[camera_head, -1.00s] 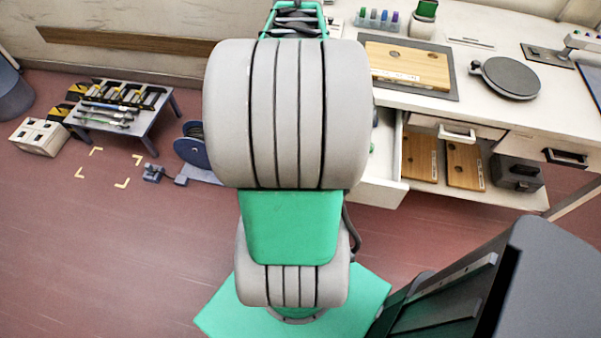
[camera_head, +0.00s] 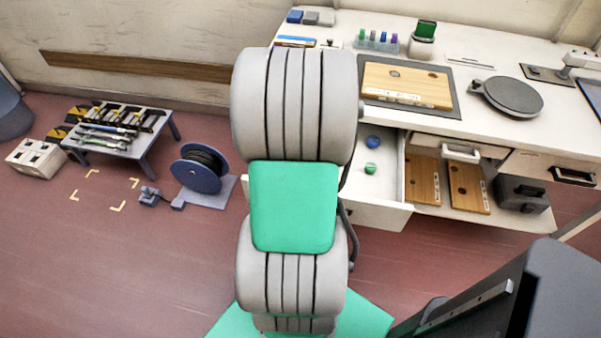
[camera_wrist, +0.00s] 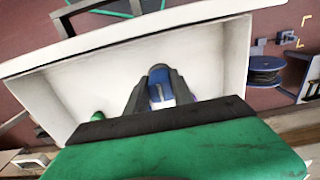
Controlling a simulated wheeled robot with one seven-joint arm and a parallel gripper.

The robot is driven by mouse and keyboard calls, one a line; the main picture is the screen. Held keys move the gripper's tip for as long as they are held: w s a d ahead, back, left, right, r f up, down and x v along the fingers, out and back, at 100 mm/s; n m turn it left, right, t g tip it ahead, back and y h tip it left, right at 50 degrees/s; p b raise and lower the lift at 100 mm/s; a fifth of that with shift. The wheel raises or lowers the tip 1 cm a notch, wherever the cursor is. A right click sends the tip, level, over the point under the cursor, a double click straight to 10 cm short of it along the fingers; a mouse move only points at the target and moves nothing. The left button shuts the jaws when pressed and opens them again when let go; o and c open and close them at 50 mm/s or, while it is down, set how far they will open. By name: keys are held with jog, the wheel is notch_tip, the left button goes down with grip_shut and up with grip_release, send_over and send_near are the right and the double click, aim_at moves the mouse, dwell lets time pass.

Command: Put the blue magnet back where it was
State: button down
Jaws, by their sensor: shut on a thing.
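A blue magnet (camera_wrist: 159,76) shows between the two dark fingers of my gripper (camera_wrist: 162,98) in the wrist view. The gripper is shut on it, over the white interior of an open drawer (camera_wrist: 205,57). The open drawer also shows in the head view (camera_head: 372,215), where my arm hides the gripper and the held magnet. Inside the drawer, a round green piece (camera_head: 370,168) and a round blue piece (camera_head: 373,142) lie apart from each other. The green piece also shows left of the gripper in the wrist view (camera_wrist: 97,116).
The workbench holds a wooden board (camera_head: 408,84), a round dark plate (camera_head: 512,97) and a rack of coloured items (camera_head: 376,41). A cable reel (camera_head: 200,168) and a low tool table (camera_head: 118,140) stand on the floor at left.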

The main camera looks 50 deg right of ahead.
jog(key=shift+w+a+f, duration=0.1)
jog(key=shift+w+f, duration=0.15)
jog(key=shift+f, duration=0.9)
jog(key=shift+w+f, duration=0.25)
jog(key=shift+f, duration=0.85)
jog(key=c, duration=1.1)
grip_release()
notch_tip(320, 180, up, 12)
jog(key=shift+r, duration=0.15)
jog(key=w+a+r+n, duration=0.2)
jog(key=w+a+n, duration=0.3)
jog(key=a, duration=0.4)
jog(key=a+n+t, duration=0.1)
jog(key=a+n, duration=0.2)
jog(key=a, duration=0.4)
jog(key=a+n, duration=0.2)
jog(key=a, duration=0.6)
jog(key=w+a+n+t, duration=0.1)
jog(key=a+n, duration=0.2)
jog(key=a, duration=0.5)
jog(key=shift+r+n+t, duration=0.15)
jog(key=shift+n+t, duration=0.15)
